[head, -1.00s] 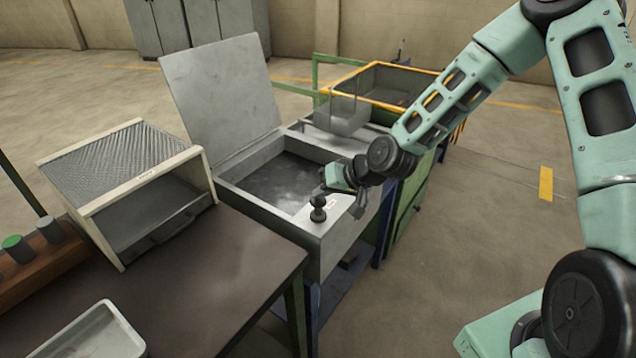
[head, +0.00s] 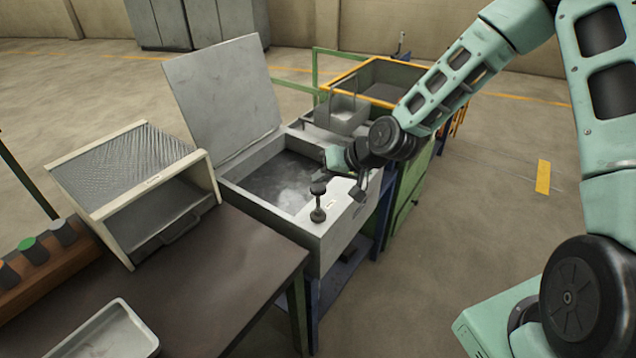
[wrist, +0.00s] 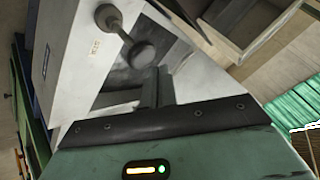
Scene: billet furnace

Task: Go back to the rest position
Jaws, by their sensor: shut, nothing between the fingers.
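My gripper (head: 358,190) is over the front right part of the open grey basin (head: 237,199), at the end of my bent arm. Its fingers are shut and empty. In the wrist view the dark fingers (wrist: 154,88) show beyond the black palm edge. A short dark lever (head: 318,200) with a round knob stands on the basin's pale front ledge, just left of my gripper in the head view. The lever also shows in the wrist view (wrist: 144,54), apart from the fingers as far as I can tell.
The basin's lid (head: 222,98) stands open at the back. A mesh-topped housing (head: 125,175) stands on the dark table (head: 215,275) at left, with a metal tray (head: 107,335) in front. A yellow-rimmed bin (head: 385,72) lies behind my arm. Floor at right is clear.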

